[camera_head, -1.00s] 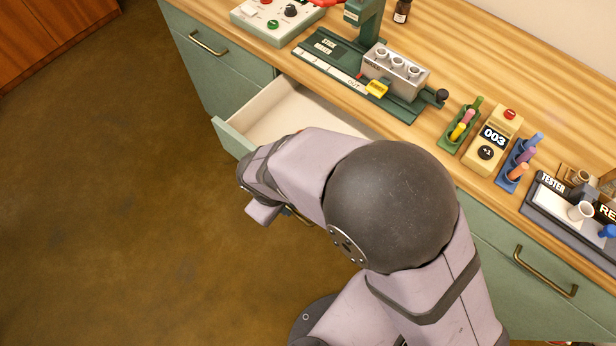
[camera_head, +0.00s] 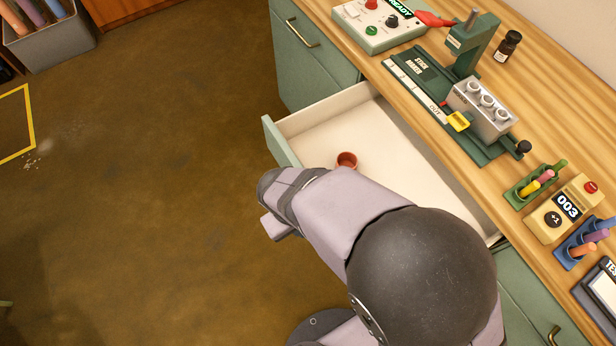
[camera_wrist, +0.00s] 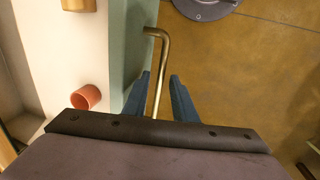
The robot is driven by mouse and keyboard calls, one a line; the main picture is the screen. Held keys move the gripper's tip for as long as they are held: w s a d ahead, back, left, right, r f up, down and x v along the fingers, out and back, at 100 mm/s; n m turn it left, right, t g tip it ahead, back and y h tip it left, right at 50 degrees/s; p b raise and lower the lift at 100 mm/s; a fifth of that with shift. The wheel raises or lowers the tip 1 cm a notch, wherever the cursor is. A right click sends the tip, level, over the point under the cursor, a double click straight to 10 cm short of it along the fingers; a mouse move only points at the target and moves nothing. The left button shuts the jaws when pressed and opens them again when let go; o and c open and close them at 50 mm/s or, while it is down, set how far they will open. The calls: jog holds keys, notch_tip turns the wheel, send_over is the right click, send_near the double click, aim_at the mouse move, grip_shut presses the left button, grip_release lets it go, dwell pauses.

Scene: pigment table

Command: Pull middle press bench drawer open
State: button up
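The middle press bench drawer stands well open, its pale inside (camera_head: 330,122) exposed and its green front (camera_head: 279,143) away from the bench. My arm covers part of the front and the handle in the head view. In the wrist view, the green drawer front (camera_wrist: 131,45) carries a brass bar handle (camera_wrist: 163,60). My gripper (camera_wrist: 159,75) has its two blue fingers on either side of the handle, with visible gaps between bar and fingers. They look open around it. A small red-brown cup (camera_head: 347,160) sits in the drawer; it also shows in the wrist view (camera_wrist: 86,97).
A shut green drawer with a brass handle (camera_head: 302,33) is at the left. The benchtop holds a control box (camera_head: 375,25), a green press (camera_head: 470,45), a dark bottle (camera_head: 508,46) and a yellow counter (camera_head: 562,208).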

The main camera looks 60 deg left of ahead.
jog(key=shift+r, duration=0.1)
notch_tip(320, 180, up, 7)
jog(key=s, duration=0.1)
jog(key=shift+s, duration=0.2)
dwell(0.5)
jog(key=w+d+r+m+g+p, duration=0.15)
jog(key=w+d+m, duration=0.25)
jog(key=w+d, duration=0.5)
jog(key=w+d+r+m+p, duration=0.1)
jog(key=w+d+r+m, duration=0.25)
jog(key=w+d, duration=0.55)
jog(key=w+d+r+m+p, duration=0.1)
jog(key=d+m, duration=0.4)
jog(key=d, duration=0.5)
jog(key=w+d+r+m+p, duration=0.2)
jog(key=d+m, duration=0.3)
jog(key=d, duration=0.6)
jog(key=shift+g+p, duration=0.3)
jog(key=shift+g, duration=0.05)
